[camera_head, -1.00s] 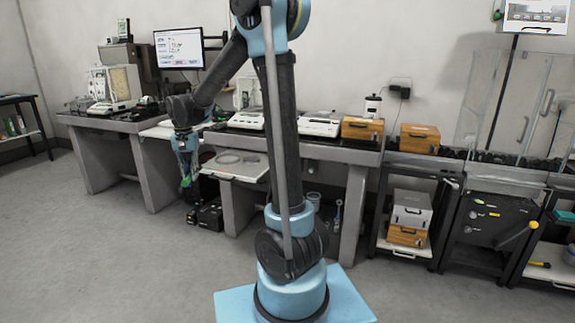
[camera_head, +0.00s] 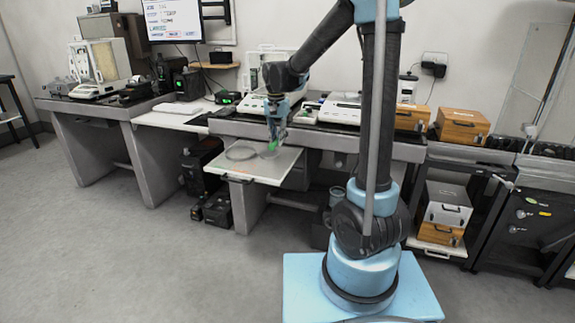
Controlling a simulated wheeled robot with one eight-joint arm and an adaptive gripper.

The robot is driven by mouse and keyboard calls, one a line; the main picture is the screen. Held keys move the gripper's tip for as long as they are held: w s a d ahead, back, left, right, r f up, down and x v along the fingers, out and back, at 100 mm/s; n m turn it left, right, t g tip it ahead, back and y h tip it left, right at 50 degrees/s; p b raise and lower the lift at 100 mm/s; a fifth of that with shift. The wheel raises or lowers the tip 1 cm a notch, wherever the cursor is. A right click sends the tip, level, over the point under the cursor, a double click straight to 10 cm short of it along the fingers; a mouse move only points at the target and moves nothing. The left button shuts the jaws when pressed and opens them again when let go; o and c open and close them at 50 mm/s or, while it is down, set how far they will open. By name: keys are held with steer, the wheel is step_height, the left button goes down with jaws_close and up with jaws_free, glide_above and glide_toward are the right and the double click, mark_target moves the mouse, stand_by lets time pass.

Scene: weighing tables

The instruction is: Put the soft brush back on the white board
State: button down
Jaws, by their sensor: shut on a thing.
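The white board (camera_head: 262,172) is pulled out from under the middle table's edge, with a handle on its front. My gripper (camera_head: 273,143) is over the board's back right part, pointing down. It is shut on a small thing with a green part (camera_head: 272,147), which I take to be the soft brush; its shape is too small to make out. I cannot tell whether it touches the board. A round, ring-like thing (camera_head: 240,152) lies on the board's left part, left of my gripper.
White balances (camera_head: 340,108) stand on the table behind the board. Wooden boxes (camera_head: 461,126) stand to the right. A black box (camera_head: 217,211) is on the floor below the board's left side. The grey floor in front is clear.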

mark_target(280, 167)
steer(key=shift+w+d+f, duration=0.1)
steer(key=shift+d, duration=0.15)
steer(key=shift+f, duration=4.95)
steer(key=c, duration=1.5)
jaws_free()
steer(key=shift+c, duration=0.2)
